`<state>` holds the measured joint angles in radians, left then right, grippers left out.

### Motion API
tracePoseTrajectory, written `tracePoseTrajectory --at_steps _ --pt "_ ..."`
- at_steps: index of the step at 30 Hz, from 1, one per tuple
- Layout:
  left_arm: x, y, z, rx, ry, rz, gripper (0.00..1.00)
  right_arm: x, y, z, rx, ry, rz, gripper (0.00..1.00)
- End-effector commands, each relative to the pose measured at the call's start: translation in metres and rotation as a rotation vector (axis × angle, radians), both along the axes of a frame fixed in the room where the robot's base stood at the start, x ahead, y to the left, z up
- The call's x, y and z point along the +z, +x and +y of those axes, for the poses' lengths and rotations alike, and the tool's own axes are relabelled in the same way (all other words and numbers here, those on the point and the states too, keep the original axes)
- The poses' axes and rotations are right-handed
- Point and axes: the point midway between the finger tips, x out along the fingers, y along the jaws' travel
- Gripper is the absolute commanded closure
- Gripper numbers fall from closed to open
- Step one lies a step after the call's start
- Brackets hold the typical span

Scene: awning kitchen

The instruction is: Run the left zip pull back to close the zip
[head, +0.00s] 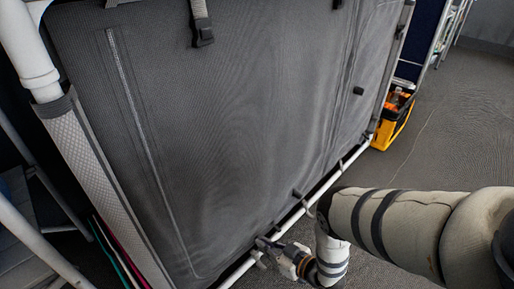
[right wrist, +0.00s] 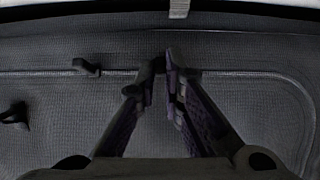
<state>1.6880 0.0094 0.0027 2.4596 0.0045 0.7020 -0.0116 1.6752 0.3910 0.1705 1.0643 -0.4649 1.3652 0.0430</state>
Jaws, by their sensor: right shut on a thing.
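The grey fabric panel (head: 240,110) has a long pale left zip line (head: 150,145) running down its left part, curving near the bottom. My right gripper (head: 266,246) is low in front of the panel, by the white lower rail. In the right wrist view its fingertips (right wrist: 161,70) are close together on the zip line (right wrist: 225,73), with a small dark piece between them. This piece looks like the left zip pull, but the fingers mostly hide it. My left gripper is in neither view.
A white rail (head: 325,187) with dark loops runs along the panel's bottom. A dark tab (right wrist: 88,68) lies on the line left of the fingers. A strap with a buckle (head: 202,32) hangs at the top. A yellow crate (head: 392,122) stands on the floor at right.

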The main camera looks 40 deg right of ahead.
Motion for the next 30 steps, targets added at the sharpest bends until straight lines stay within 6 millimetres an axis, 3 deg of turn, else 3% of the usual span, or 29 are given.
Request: tracePoseTrajectory --at_steps 17,18,20,30 --pt "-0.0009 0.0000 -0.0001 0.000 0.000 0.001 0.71 -0.0009 -0.0014 -0.0110 -0.006 -0.006 0.005 1.00" --pt "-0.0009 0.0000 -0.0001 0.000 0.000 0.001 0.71 -0.0008 -0.0014 -0.0113 -0.006 -0.006 0.005 0.82" --pt "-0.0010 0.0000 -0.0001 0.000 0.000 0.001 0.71 -0.0007 -0.0013 -0.0114 -0.007 -0.006 0.005 0.71" --pt "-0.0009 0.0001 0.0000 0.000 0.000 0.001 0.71 0.0009 -0.0054 -0.0089 -0.002 -0.002 0.005 0.71"
